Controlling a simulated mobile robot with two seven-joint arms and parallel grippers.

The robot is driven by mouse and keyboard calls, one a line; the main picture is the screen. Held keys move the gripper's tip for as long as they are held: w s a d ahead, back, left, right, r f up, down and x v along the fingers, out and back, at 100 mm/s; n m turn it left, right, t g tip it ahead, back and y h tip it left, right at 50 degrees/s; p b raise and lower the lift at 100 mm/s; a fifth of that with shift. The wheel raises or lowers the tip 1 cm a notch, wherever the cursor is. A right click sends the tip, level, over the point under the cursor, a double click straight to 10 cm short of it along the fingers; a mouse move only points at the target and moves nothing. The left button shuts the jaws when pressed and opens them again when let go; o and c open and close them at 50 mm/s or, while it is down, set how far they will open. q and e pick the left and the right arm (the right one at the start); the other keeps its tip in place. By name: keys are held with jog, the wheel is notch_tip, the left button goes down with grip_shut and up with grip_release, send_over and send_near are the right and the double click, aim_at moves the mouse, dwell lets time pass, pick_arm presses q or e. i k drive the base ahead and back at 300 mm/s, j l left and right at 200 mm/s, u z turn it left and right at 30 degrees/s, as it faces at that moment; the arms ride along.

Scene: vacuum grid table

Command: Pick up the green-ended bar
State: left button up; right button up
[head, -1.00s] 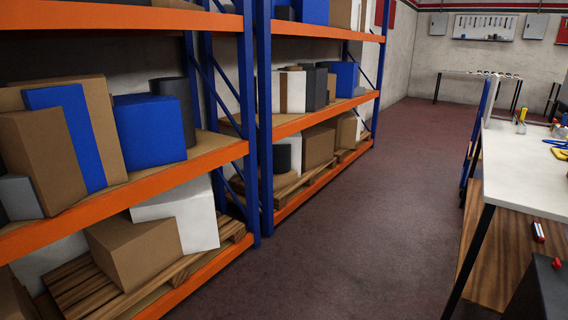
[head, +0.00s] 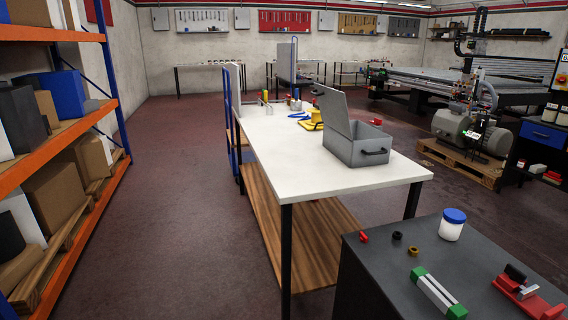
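The green-ended bar (head: 437,294) lies on the dark grey table (head: 375,272) at the lower right of the head view. It has a pale grey metal middle and a green block at each end. It lies at a slant, its nearer end toward the lower right. Neither of my grippers shows in the head view, and nothing touches the bar.
Beside the bar are a red clamp-like tool (head: 522,291), a white jar with a blue lid (head: 452,225) and small red, black and brass-coloured parts. A white workbench (head: 300,152) with a grey toolbox (head: 357,150) stands behind. Orange shelving (head: 60,140) lines the left; the floor between is clear.

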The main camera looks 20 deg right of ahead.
aim_at(446, 303)
jog(key=i+l+z, duration=0.15)
jog(key=i+z, duration=0.15)
jog(key=i, duration=0.3)
jog(key=i+z, duration=0.3)
jog(key=i, duration=0.25)
jog(key=u, duration=6.95)
jog(key=j, duration=0.1)
